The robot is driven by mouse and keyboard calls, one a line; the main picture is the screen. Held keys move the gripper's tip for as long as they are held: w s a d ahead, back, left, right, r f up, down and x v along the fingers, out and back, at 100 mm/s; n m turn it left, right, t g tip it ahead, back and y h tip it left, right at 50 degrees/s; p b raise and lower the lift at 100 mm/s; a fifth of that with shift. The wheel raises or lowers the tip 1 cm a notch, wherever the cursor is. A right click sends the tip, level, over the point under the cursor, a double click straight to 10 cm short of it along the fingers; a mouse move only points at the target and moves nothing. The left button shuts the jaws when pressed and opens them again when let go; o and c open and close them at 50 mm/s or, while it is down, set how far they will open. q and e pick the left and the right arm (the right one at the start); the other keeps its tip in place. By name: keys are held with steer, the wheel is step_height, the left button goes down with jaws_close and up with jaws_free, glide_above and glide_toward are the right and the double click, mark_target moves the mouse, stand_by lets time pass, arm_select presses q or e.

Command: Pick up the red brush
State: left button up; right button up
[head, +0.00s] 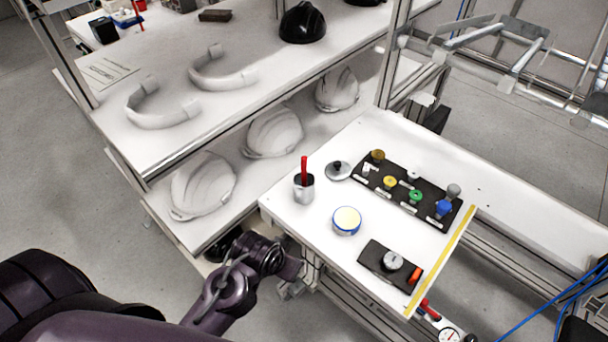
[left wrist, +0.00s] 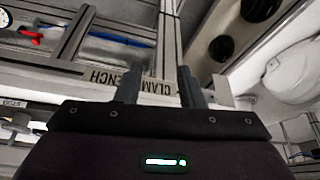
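The cup is near the left corner of the white bench (head: 325,240). My left gripper (head: 292,268) is low beside the bench's front-left edge, apart from the cup; its fingertips are hard to make out there. In the left wrist view my left gripper (left wrist: 159,88) has its two fingers spread with nothing between them. The brush does not show in that view. My right gripper is not in view.
A lidded round tin (head: 346,221), a silver lid (head: 338,170), a black rack of coloured knobs (head: 408,190) and a black block with a dial (head: 390,268) share the bench. White helmet shells (head: 203,185) sit on the shelf at left. Bench surface around the cup is mostly clear.

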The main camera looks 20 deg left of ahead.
mark_target(304, 165)
arm_select(q)
steer(key=w+r+n+t, duration=0.1)
steer(key=w+r+t, duration=0.1)
steer(key=w, duration=0.1)
steer(key=w+d+r+n+t, duration=0.1)
steer(key=w+r+t, duration=0.1)
steer(key=w+r, duration=0.1)
steer(key=w+d+r+n+t, duration=0.1)
steer(key=w+r, duration=0.2)
steer(key=shift+t+y, duration=0.3)
steer(key=shift+t, duration=0.1)
steer(key=w+a+r+n+t+y+p, duration=0.1)
steer(key=w+t+y, duration=0.1)
steer(key=w, duration=0.1)
steer(key=w+a+r+n+t+y+p, duration=0.1)
steer(key=w+a+r+t+y, duration=0.1)
steer(key=w+y, duration=0.1)
steer(key=w+a+r+n+t+y+p, duration=0.1)
steer(key=w+r+t+y, duration=0.1)
steer(key=w, duration=0.1)
steer(key=shift+w+a+r+y, duration=0.15)
steer(key=shift+w+a+y, duration=0.1)
steer(key=shift+w+y, duration=0.1)
steer(key=shift+w+a, duration=0.2)
steer(key=shift+w, duration=0.15)
steer(key=shift+f, duration=0.2)
jaws_close()
